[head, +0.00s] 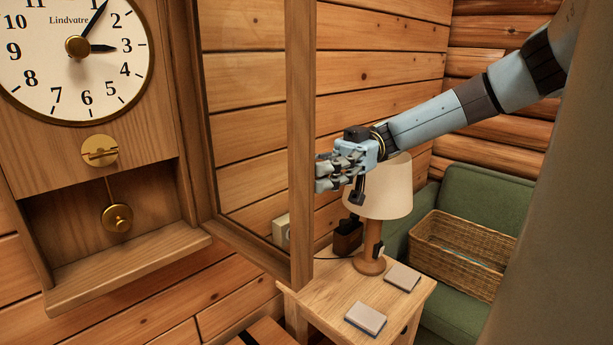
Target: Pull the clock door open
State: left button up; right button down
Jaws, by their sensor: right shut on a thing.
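The wall clock (85,170) has a wooden case, a white dial (70,85) and a brass pendulum (117,218). Its glazed clock door (300,130) is hinged at the right side of the case. The door stands swung well out from the case, so the dial and pendulum are uncovered. My right gripper (328,173) comes in from the right and is shut on the clock door at its outer upright. The upright hides the exact contact and any handle. My left gripper is not in view.
Behind and below the door stands a small wooden table (335,293) with a lamp (385,190) close behind my right gripper. Two flat coasters or books (366,319) lie on it. A wicker basket (460,255) rests on a green sofa (480,205). Log walls close the room.

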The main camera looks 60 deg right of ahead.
jog(key=c, duration=1)
grip_release()
jog(key=shift+s, duration=0.1)
jog(key=v, duration=1.2)
